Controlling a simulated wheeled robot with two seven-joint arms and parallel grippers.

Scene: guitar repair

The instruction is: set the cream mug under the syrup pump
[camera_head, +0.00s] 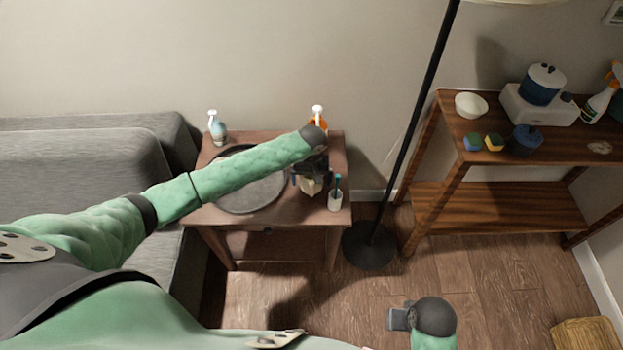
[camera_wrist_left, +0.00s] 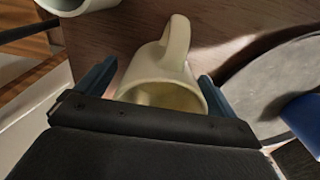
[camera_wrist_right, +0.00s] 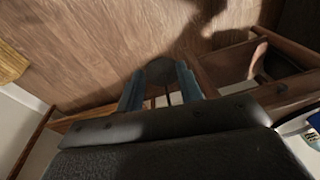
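The cream mug (camera_head: 311,187) stands on the small wooden table, partly hidden by my left gripper (camera_head: 312,168). In the left wrist view the mug (camera_wrist_left: 160,75) lies between the two spread blue fingers of my left gripper (camera_wrist_left: 158,75), its handle pointing away; I see no clear grip on it. An orange bottle with a white pump (camera_head: 318,112) stands behind my left wrist, mostly hidden. A second pump bottle (camera_head: 217,128), bluish-grey, stands at the table's back left. No label shows which holds syrup. My right gripper (camera_head: 399,318) is open and empty above the floor.
A round grey tray (camera_head: 240,203) covers the table's left part. A white cup with a brush-like item (camera_head: 335,199) stands right of the mug. A black floor lamp (camera_head: 370,245) and a wooden shelf (camera_head: 480,205) are to the right; a grey sofa (camera_head: 80,165) is left.

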